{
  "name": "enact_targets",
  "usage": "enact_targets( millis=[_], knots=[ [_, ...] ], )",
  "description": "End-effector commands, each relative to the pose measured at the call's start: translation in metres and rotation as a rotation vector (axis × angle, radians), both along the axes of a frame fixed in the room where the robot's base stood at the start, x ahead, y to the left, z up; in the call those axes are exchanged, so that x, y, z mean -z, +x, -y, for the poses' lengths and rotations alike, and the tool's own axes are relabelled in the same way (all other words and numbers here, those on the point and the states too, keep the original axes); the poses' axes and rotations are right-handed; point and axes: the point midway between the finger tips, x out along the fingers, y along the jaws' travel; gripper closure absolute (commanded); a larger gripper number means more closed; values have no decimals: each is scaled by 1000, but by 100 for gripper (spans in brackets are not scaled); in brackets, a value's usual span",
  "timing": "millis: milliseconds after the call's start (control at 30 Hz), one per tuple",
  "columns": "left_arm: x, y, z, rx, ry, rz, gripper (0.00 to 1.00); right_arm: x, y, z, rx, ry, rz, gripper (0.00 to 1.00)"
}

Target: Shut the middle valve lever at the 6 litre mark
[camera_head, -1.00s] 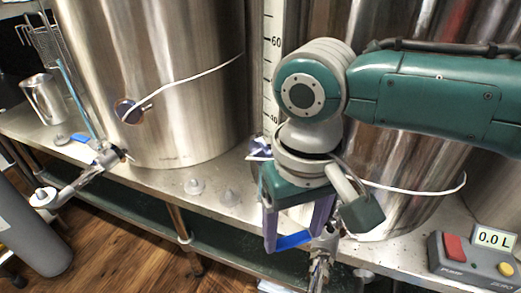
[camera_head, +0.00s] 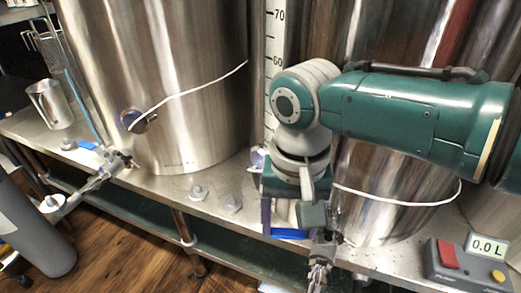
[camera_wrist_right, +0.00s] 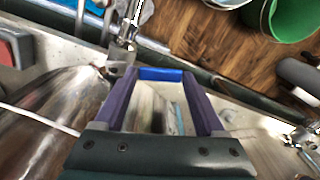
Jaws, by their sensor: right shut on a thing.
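The blue middle valve lever (camera_head: 290,234) lies roughly crosswise at the front of the bench, beside the metal valve (camera_head: 320,265). My right gripper (camera_head: 288,232) reaches down from above with its purple fingers shut on the lever. In the right wrist view the blue lever (camera_wrist_right: 161,74) spans between the fingertips, with the chrome valve (camera_wrist_right: 127,30) just beyond, to the upper left. The display (camera_head: 488,246) reads 0.0 L. The tall scale (camera_head: 275,60) is partly hidden by my arm. My left gripper is out of view.
Large steel kettles (camera_head: 195,90) stand close behind my right arm. The pump box (camera_head: 450,262) is at the right. A left valve with a blue lever (camera_head: 87,145), a steel jug (camera_head: 50,105) and a grey cylinder (camera_head: 35,230) are at the left. Green and blue buckets (camera_wrist_right: 295,25) stand on the floor.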

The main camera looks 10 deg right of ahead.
Motion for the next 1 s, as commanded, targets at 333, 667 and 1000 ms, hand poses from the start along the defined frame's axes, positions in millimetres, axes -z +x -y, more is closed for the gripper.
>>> enact_targets(
  millis=[333, 667, 1000],
  knots=[
    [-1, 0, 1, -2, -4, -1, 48, 0, 13, 5, 228, 1, -2, 100],
    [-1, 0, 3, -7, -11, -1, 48, 0, 18, 9, 314, 0, 0, 100],
    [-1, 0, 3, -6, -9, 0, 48, 0, 19, 9, 327, 0, 1, 100]
  ],
)
